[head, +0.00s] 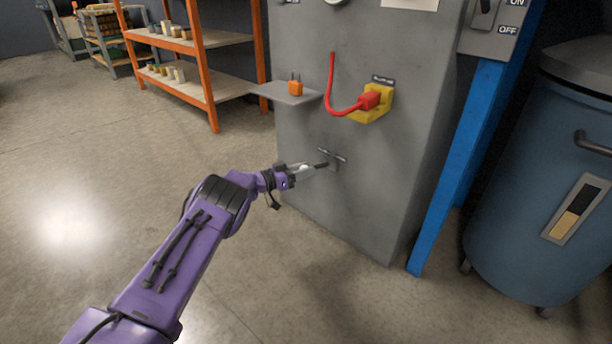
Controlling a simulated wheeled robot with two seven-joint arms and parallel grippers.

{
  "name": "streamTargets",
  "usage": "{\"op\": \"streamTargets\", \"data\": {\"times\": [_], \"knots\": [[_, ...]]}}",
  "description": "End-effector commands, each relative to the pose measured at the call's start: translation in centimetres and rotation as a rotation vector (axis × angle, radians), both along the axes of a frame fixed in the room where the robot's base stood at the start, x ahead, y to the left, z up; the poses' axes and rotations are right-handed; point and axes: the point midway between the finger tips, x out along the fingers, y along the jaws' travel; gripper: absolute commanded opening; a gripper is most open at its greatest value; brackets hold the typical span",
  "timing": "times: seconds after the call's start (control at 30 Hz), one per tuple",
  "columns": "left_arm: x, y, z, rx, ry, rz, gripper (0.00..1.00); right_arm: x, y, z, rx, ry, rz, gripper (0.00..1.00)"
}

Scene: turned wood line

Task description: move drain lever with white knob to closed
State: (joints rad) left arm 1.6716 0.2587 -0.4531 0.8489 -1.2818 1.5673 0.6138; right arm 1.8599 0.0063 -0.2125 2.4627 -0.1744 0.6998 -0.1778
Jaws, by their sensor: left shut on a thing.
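The drain lever (321,165) sticks out from the lower front of the grey cabinet (300,200), below the red plug. Its dark shaft shows between the cabinet face and my left gripper (303,170). A pale white part, which looks like the knob, shows between the fingers. My left gripper is shut on the knob. The fingers hide much of the knob, and the small label above the lever is too small to read. My right gripper is not in view.
A red plug (370,100) with a red cable sits in a yellow socket above the lever. A small shelf (272,94) holds an orange padlock-like item (295,87). A blue post (460,160) and blue drum (530,190) stand right. Floor at left is clear.

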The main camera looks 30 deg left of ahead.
Motion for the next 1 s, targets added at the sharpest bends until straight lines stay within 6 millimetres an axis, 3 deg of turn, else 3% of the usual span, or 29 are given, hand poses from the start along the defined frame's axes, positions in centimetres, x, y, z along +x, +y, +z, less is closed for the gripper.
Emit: {"op": "streamTargets", "data": {"times": [0.87,0.9,0.93,1.0], "knots": [[0.0,1.8,0.5,-0.002,-0.012,0.013,0.0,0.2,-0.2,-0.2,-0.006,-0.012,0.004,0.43],[0.0,1.8,0.5,-0.002,-0.012,0.014,0.48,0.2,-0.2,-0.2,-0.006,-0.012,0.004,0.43],[0.0,1.8,0.5,-0.002,-0.012,0.014,0.58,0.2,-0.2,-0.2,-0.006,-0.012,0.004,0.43],[0.0,1.8,0.4,-0.001,-0.009,0.013,0.59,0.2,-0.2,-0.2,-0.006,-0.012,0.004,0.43]]}}
